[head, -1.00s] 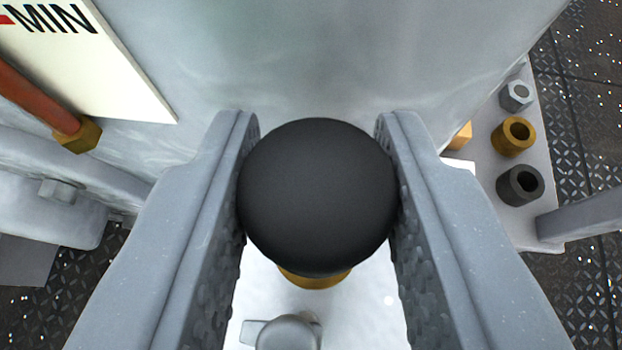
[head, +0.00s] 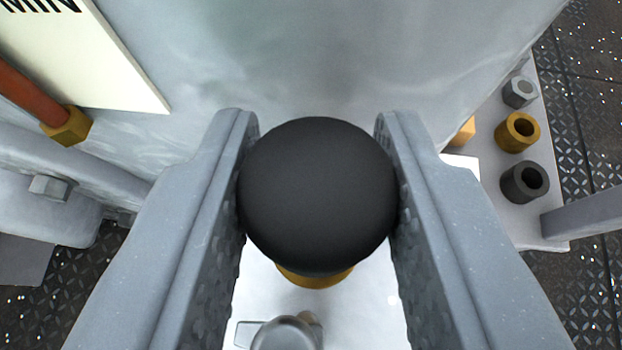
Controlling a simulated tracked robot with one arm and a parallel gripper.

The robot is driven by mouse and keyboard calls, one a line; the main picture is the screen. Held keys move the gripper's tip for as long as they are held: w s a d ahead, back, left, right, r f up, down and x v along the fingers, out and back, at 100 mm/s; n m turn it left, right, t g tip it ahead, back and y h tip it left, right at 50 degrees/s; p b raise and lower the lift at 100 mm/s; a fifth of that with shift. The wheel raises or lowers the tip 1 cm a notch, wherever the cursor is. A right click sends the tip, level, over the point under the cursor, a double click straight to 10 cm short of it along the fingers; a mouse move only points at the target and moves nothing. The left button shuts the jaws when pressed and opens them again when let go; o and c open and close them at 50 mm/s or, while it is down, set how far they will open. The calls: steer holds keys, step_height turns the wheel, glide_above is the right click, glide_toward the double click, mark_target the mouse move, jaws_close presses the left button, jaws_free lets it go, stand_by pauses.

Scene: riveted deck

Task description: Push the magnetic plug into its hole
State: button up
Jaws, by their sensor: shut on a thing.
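My gripper (head: 317,195) is shut on a black rounded knob (head: 317,190), with one textured finger on each side of it. A brass-coloured collar (head: 315,277) shows just under the knob, and I take the two together as the magnetic plug. Below the knob is a bright white surface, with a grey rounded fitting (head: 285,333) at the bottom edge of the picture. I see no hole under the plug; the knob and fingers hide what lies beneath it.
A large grey metal wall (head: 330,70) stands just ahead. A copper pipe with a brass nut (head: 68,125) and a cream plate (head: 85,50) are at left. At right, a grey tray (head: 545,232) holds a hex nut (head: 520,92), a brass bush (head: 517,132) and a dark bush (head: 524,181).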

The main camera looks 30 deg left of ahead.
steer(key=shift+f, duration=1.5)
stand_by(0.3)
steer(key=o, duration=1.1)
steer(key=shift+r, duration=0.1)
steer(key=p+v, duration=0.3)
steer(key=v, duration=1)
steer(key=shift+s+d+r, duration=0.1)
steer(key=shift+s+d, duration=0.1)
steer(key=shift+s, duration=0.1)
